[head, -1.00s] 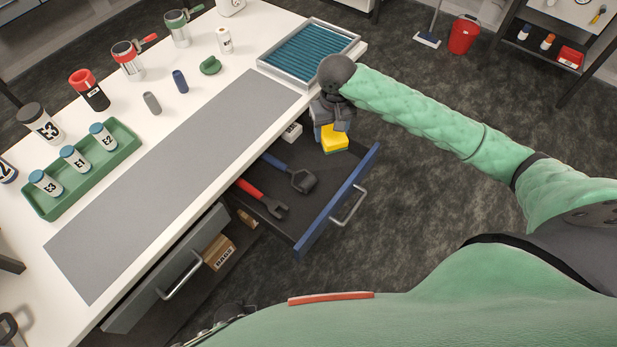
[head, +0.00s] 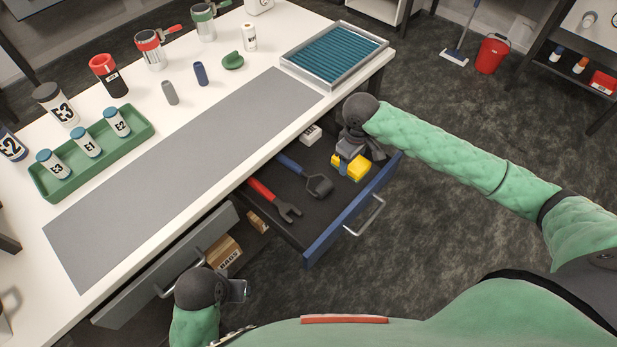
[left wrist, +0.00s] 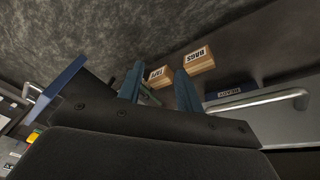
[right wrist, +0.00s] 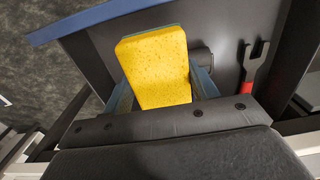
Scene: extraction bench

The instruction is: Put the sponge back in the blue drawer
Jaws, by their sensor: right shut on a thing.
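The yellow sponge (head: 350,167) is held by my right gripper (head: 350,154), over the right end of the open blue drawer (head: 352,219). In the right wrist view the sponge (right wrist: 160,68) is between the two fingers, with the dark drawer floor behind it. I cannot tell whether it touches the floor. My left gripper (head: 240,290) is low, in front of the grey drawer. In the left wrist view its fingers (left wrist: 158,88) are apart, with no object clearly held.
The blue drawer holds a roller tool (head: 317,185), a red wrench-like tool (head: 275,201) and a white box (head: 311,135). The grey drawer (head: 170,270) below is also open, near boxes (head: 222,255). The bench carries a green tray (head: 60,181), bottles and a teal-filled tray (head: 290,66).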

